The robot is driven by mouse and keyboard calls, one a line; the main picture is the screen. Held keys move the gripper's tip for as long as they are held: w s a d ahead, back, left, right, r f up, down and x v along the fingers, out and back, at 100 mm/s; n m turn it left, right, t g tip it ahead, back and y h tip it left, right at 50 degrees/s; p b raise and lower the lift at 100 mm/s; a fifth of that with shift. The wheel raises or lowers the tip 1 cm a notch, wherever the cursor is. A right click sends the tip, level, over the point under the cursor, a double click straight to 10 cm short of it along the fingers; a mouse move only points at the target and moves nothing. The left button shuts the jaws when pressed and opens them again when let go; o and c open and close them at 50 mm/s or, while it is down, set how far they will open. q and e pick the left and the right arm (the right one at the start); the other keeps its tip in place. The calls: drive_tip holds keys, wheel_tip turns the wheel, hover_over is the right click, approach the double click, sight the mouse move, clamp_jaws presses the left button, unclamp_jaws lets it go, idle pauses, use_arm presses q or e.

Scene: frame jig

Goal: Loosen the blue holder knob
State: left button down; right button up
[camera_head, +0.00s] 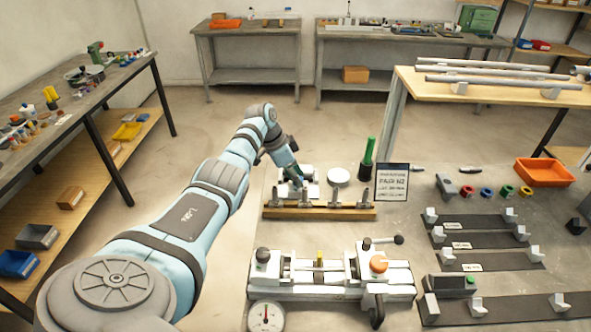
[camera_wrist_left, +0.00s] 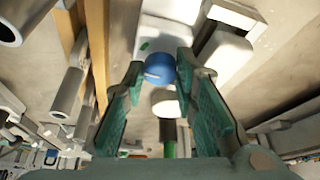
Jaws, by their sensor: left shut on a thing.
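The blue holder knob (camera_wrist_left: 160,68) shows in the left wrist view, round and between the tips of my two green finger pads. My left gripper (camera_wrist_left: 160,75) is shut on it. In the head view my left gripper (camera_head: 297,180) reaches down at the white holder (camera_head: 312,188), behind the wooden rail, and hides the knob there. A small green mark (camera_wrist_left: 144,46) sits on the pale surface beside the knob. My right gripper is in neither view.
A wooden rail with grey posts (camera_head: 320,213) lies just in front. A white round cap (camera_head: 339,175), a green-handled tool (camera_head: 367,158) and a sign (camera_head: 392,182) stand to the right. A white vise-like jig (camera_head: 330,275) and a dial gauge (camera_head: 266,316) are nearer.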

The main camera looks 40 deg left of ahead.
use_arm(q)
drive_tip(key=n+p, duration=0.1)
drive_tip(key=p, duration=0.1)
drive_tip(key=n+y+p, duration=0.1)
drive_tip(key=n+p, duration=0.1)
drive_tip(key=p, duration=0.1)
drive_tip(key=n+y+p, duration=0.1)
drive_tip(key=n+p, duration=0.1)
drive_tip(key=p, duration=0.1)
drive_tip(key=shift+s+d+r+t, duration=0.1)
drive_tip(key=shift+d+r+t, duration=0.05)
drive_tip(key=shift+r+t, duration=0.15)
drive_tip(key=shift+f+n+p, duration=0.1)
drive_tip(key=shift+n+p, duration=0.4)
drive_tip(key=n, duration=0.1)
drive_tip(key=n+y, duration=0.1)
drive_tip(key=shift+d+f+n, duration=0.15)
drive_tip(key=shift+n, duration=0.15)
drive_tip(key=n+y, duration=0.1)
drive_tip(key=n, duration=0.2)
drive_tip(key=shift+d+n+y, duration=0.1)
drive_tip(key=shift+n+y, duration=0.2)
drive_tip(key=n, duration=0.1)
drive_tip(key=n+y, duration=0.1)
drive_tip(key=shift+w+n+g, duration=0.2)
drive_tip(key=shift+n+g, duration=0.2)
drive_tip(key=shift+d+n+g+y, duration=0.1)
drive_tip(key=shift+n+g+y, duration=0.35)
drive_tip(key=shift+n, duration=1.05)
